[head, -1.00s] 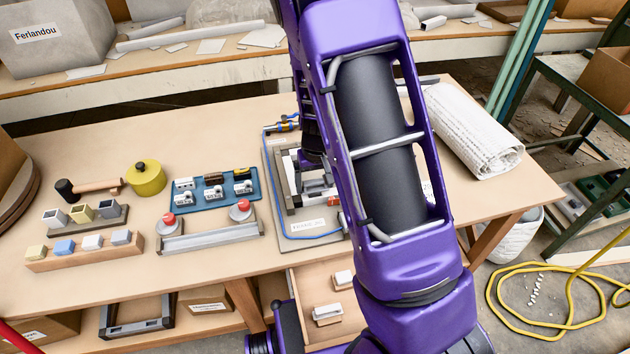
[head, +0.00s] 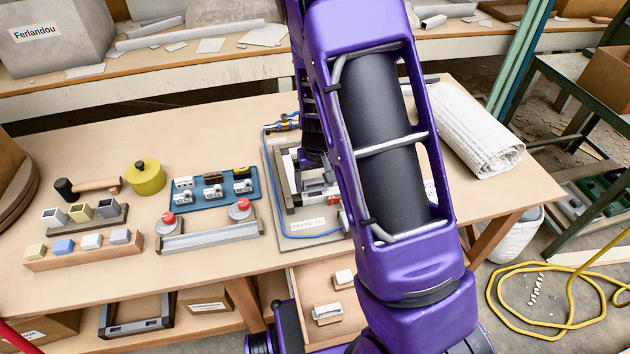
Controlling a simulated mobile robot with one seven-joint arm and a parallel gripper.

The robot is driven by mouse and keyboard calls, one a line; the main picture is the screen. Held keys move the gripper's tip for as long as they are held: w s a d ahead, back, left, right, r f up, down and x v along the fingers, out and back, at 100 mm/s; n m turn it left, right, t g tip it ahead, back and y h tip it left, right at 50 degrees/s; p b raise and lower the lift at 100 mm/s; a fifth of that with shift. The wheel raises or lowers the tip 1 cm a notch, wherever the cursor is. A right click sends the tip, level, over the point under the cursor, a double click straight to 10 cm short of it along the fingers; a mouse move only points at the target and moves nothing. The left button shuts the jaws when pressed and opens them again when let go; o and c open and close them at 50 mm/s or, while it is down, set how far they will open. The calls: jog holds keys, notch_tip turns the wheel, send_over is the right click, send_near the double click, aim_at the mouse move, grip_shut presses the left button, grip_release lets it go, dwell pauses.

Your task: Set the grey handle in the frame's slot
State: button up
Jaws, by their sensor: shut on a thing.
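The frame (head: 284,179) stands on a grey base plate on the table, at picture centre, partly hidden behind my arm. Its slot cannot be made out clearly. My gripper (head: 314,172) points down over the frame and is mostly hidden by my purple arm. It is shut on a small grey piece, which appears to be the grey handle (head: 316,189), low at the frame. Whether the handle sits in the slot or just above it cannot be told.
A blue tray (head: 208,206) with small switch-like parts lies left of the frame. A grey bar fixture with two red buttons (head: 208,238) is in front of it. A blue hose (head: 297,236) runs around the frame's base. A white roll (head: 470,135) lies at right. An open drawer (head: 300,290) projects in front.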

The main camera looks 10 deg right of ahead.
jog(key=shift+f+b, duration=0.85)
jog(key=shift+b, duration=0.05)
dwell(1.6)
jog(key=o, duration=1)
jog(key=shift+c, duration=0.2)
jog(key=shift+r+p, duration=1.9)
jog(key=shift+r, duration=1.65)
